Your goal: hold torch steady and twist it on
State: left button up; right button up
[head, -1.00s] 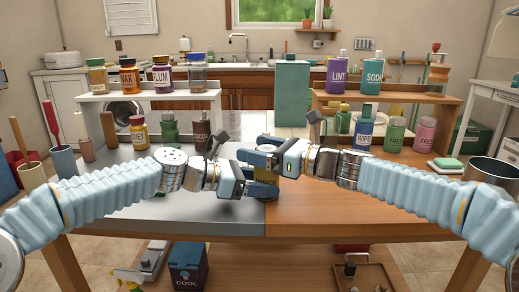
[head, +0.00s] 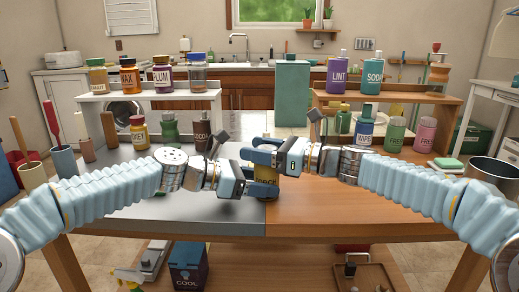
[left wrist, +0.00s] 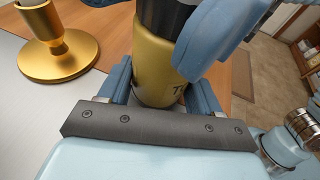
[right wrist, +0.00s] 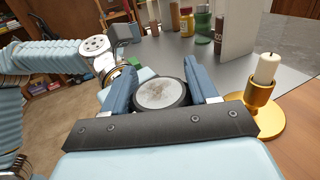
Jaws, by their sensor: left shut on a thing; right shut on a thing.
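The torch (head: 264,189) stands upright over the middle of the table, with a yellow body and a black upper part. In the left wrist view its yellow body (left wrist: 157,65) runs up to the black head (left wrist: 163,14). My left gripper (head: 250,178) is shut around the lower body. My right gripper (head: 264,155) is shut around the head just above; its blue fingers partly hide the torch in the head view. In the right wrist view the round, pale end of the torch (right wrist: 160,94) sits between the fingers. Whether it is lit, I cannot tell.
A brass candle holder (right wrist: 262,108) with a white candle (right wrist: 267,68) stands close to the grippers. Several jars and bottles stand behind, on a white shelf (head: 150,97) and a wooden shelf (head: 420,97). A dark pot (head: 490,172) is at the right. The front tabletop is mostly clear.

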jog(key=n+g, duration=0.1)
jog(key=g, duration=0.1)
jog(key=n+g, duration=0.2)
jog(key=g, duration=0.1)
jog(key=n+g+y, duration=0.1)
jog(key=n+g, duration=0.1)
jog(key=shift+s+g, duration=0.3)
pick_arm(q)
jog(key=shift+f, duration=0.1)
pick_arm(e)
jog(key=shift+s+n+g+h, duration=0.2)
jog(key=shift+n+g, duration=0.55)
jog(key=shift+g, duration=0.4)
jog(key=shift+s+n+g+h, duration=0.1)
jog(key=shift+n+g+h, duration=0.1)
jog(key=shift+n+g, duration=0.75)
jog(key=shift+g, duration=0.5)
jog(key=shift+s, duration=0.1)
jog(key=o, duration=1)
jog(key=shift+d, duration=0.1)
jog(key=shift+v, duration=3.7)
